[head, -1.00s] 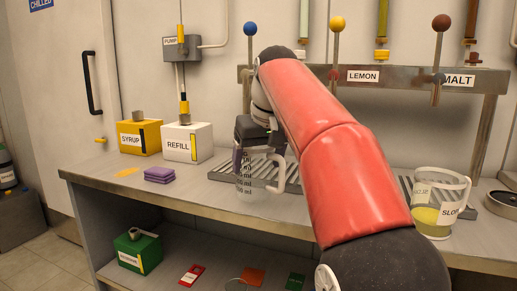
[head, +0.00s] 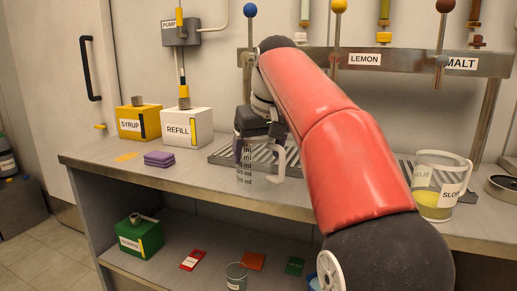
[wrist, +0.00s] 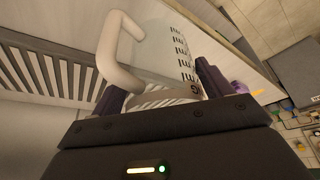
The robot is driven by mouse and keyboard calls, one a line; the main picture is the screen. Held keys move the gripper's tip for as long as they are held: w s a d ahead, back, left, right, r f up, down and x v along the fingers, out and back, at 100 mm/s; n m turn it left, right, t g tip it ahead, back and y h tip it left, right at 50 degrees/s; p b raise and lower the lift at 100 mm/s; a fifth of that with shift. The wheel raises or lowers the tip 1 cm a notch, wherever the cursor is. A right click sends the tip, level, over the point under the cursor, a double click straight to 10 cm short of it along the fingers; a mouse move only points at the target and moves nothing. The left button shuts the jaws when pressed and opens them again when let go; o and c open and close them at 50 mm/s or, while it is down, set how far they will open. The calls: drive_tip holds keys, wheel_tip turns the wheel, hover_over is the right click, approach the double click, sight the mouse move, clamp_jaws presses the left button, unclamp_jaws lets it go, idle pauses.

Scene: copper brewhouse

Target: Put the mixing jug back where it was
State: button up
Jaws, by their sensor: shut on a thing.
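The mixing jug (head: 245,172) is clear, with dark measuring marks and a white handle. It is upright at the front left of the slatted drip tray in the head view; I cannot tell whether its base touches the counter. My gripper (head: 257,134) is above it, shut on its upper part. In the wrist view the jug (wrist: 183,50) sits between the two dark fingers of my gripper (wrist: 162,90), its handle to the left. The jug looks empty. My red arm hides part of the tray behind it.
On the steel counter (head: 200,192) are a yellow SYRUP box (head: 128,123), a white REFILL box (head: 178,130), purple cloths (head: 158,159) and a jug of yellow liquid (head: 432,203). Tap levers stand behind. The lower shelf holds a green box (head: 138,238), coloured cards and a clear cup (head: 236,276).

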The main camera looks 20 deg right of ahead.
drive_tip(key=shift+f, duration=0.2)
drive_tip(key=o, duration=1.3)
drive_tip(key=shift+p+v, duration=0.8)
drive_tip(key=shift+v, duration=3.05)
